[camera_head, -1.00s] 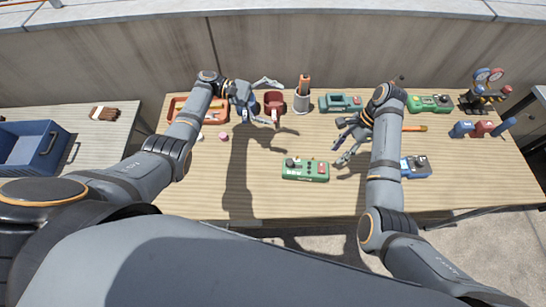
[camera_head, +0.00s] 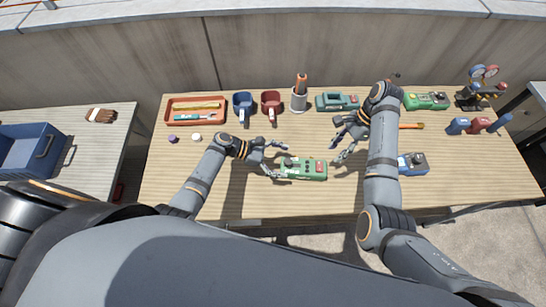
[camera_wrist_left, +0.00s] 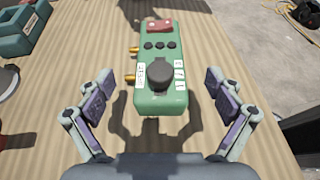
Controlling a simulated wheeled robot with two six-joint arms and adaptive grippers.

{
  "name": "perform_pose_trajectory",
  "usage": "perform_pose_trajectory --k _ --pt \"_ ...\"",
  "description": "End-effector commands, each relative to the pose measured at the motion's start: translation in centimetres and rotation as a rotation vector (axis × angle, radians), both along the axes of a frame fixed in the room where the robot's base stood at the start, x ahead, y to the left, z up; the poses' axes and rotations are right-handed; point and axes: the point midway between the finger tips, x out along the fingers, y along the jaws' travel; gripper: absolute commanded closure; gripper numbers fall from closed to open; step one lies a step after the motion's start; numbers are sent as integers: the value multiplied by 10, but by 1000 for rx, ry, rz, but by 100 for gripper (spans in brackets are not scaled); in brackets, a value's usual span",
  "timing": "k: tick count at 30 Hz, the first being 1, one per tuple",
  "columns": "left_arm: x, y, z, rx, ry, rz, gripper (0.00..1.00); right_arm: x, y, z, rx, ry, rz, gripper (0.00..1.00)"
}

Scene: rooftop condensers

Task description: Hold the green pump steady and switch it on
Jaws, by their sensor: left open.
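The green pump (camera_head: 314,169) lies at the front middle of the table. In the left wrist view the green pump (camera_wrist_left: 160,63) shows a black round knob (camera_wrist_left: 160,78) at its near end, a red switch (camera_wrist_left: 159,26) at its far end, and brass fittings on its left side. My left gripper (camera_head: 281,160) is open at the pump's left end. Its fingers (camera_wrist_left: 158,88) stand on either side of the knob end, with gaps on both sides. My right gripper (camera_head: 336,149) looks open and empty, right of and slightly behind the pump.
A blue device (camera_head: 412,164) lies to the right, partly behind my right arm. Another green device (camera_head: 427,101) and a teal case (camera_head: 337,102) stand at the back.

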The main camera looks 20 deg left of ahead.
Motion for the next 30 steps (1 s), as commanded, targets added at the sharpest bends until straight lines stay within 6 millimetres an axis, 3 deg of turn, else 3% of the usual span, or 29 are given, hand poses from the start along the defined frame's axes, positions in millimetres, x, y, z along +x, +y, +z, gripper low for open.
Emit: perform_pose_trajectory --k 3,9,20,30 --pt "4 -23 -8 -3 0 -1 8 0 0 0 0 0 0 62" --pt "9 -47 -19 -1 0 -1 8 0 0 0 0 0 0 62" --pt "9 -52 -22 0 -1 -2 8 0 0 0 0 0 0 62" --pt "9 -52 -22 0 -1 -2 54 0 0 0 0 0 0 62"
